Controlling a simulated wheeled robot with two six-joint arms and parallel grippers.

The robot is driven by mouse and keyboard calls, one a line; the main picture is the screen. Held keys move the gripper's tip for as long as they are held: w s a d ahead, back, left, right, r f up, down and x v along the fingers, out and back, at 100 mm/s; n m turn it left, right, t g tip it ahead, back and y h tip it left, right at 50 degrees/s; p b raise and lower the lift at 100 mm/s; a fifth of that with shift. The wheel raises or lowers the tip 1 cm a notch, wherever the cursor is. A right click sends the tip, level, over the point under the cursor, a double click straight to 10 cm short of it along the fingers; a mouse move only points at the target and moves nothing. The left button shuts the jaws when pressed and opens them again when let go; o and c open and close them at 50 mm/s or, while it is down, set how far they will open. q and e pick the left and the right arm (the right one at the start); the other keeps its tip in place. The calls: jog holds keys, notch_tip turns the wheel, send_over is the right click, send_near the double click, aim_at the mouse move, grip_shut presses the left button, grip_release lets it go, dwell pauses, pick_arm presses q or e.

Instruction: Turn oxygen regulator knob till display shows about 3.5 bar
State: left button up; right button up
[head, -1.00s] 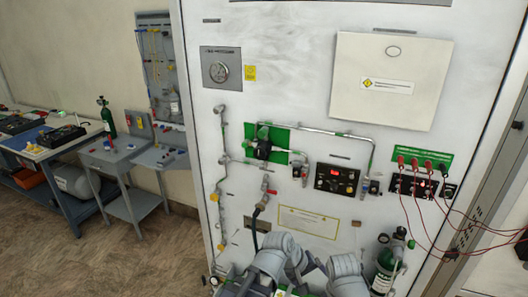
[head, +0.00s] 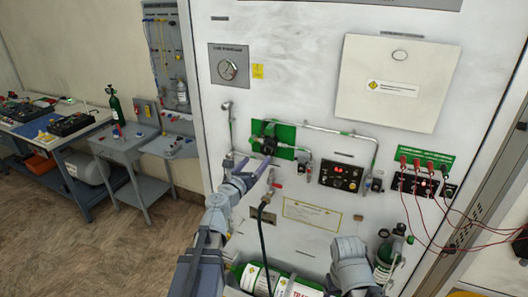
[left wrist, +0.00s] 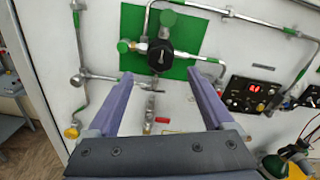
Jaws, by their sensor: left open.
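The black regulator knob (head: 268,146) sits on a green plate (head: 286,133) on the white panel. In the left wrist view the knob (left wrist: 160,54) has a light pointer mark. My left gripper (head: 251,163) is open in front of and slightly below the knob. In the left wrist view its fingers (left wrist: 161,76) are spread below and to either side of the knob, with nothing between them gripped. The display (head: 341,178) on a black box right of the knob is lit. Its red digits show in the left wrist view (left wrist: 254,88), too small to read surely. My right gripper is not visible.
Metal pipes (head: 335,131) run around the knob. A red-handled valve (head: 272,181) with a black hose is below it. Red cables (head: 425,210) hang from sockets at the right. A side bench (head: 122,151) is at the left.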

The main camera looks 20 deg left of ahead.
aim_at(265, 150)
pick_arm(q)
jog(key=w, duration=0.7)
jog(key=shift+w+d, duration=0.2)
jog(key=shift+d, duration=0.2)
grip_shut()
